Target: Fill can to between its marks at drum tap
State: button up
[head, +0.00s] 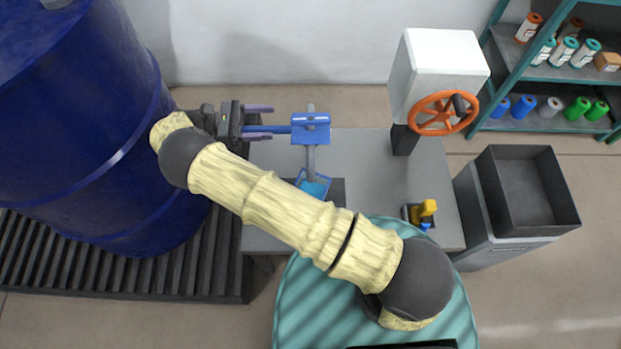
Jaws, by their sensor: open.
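The large blue drum (75,130) stands on the left. On the grey bench, a blue block (311,133) sits on a grey upright pipe, with a thin blue bar (280,129) reaching left from it; I take this for the tap. Below it is a small open blue container (314,184), probably the can, with lighter blue inside; my arm partly covers it and no marks can be made out. My gripper (267,122) is open beside the drum, its fingers pointing right, with the blue bar's left end at or between them. Whether they touch cannot be told.
The grey bench (370,185) carries a white box (440,55) with an orange handwheel (444,113) and a small yellow item (427,209). A dark open bin (530,190) stands at the right. A teal shelf (560,72) holds bottles and rolls. A slatted dark platform (130,265) lies under the drum.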

jog(key=o, duration=0.7)
jog(key=d+r+m+y+p, duration=0.1)
jog(key=d, duration=0.1)
jog(key=w+d+r+m+g+y+p, duration=0.1)
jog(key=d, duration=0.1)
jog(key=w+d+r+g+y+p, duration=0.1)
jog(key=d, duration=0.1)
jog(key=shift+m+y, duration=0.3)
jog(key=shift+m, duration=0.1)
notch_tip(320, 180, up, 17)
jog(key=m+t+y+p, duration=0.2)
jog(key=m+y+p, duration=1)
jog(key=m+y, duration=0.25)
send_over(311, 118)
jog(key=shift+a+m, duration=0.1)
jog(key=shift+m, duration=0.25)
jog(key=shift+s+f, duration=0.1)
jog(key=shift+s, duration=0.05)
notch_tip(311, 118, down, 17)
jog(key=shift+f+p, duration=0.15)
jog(key=shift+p, duration=0.25)
